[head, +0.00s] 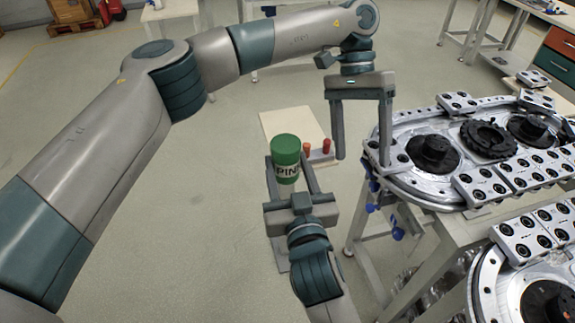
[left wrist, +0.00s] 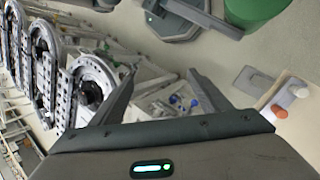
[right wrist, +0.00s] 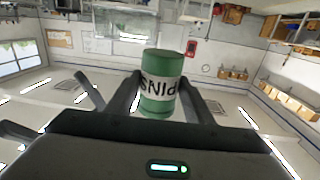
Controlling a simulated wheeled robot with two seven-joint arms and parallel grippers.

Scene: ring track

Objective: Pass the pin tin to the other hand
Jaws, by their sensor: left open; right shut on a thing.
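The pin tin is a green cylinder with a white band lettered PINS (head: 286,150). My right gripper (head: 287,175) is shut on it and holds it up, roughly upright, in the head view. In the right wrist view the tin (right wrist: 162,85) stands between the two fingers, its lettering upside down. My left gripper (head: 362,158) is open and empty, fingers pointing down, to the right of the tin and apart from it. In the left wrist view part of the tin (left wrist: 255,10) shows at the top right edge, outside the left fingers.
A ring track (head: 425,185) with black hubs and metal blocks lies on a stand at the right, close to my left gripper.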

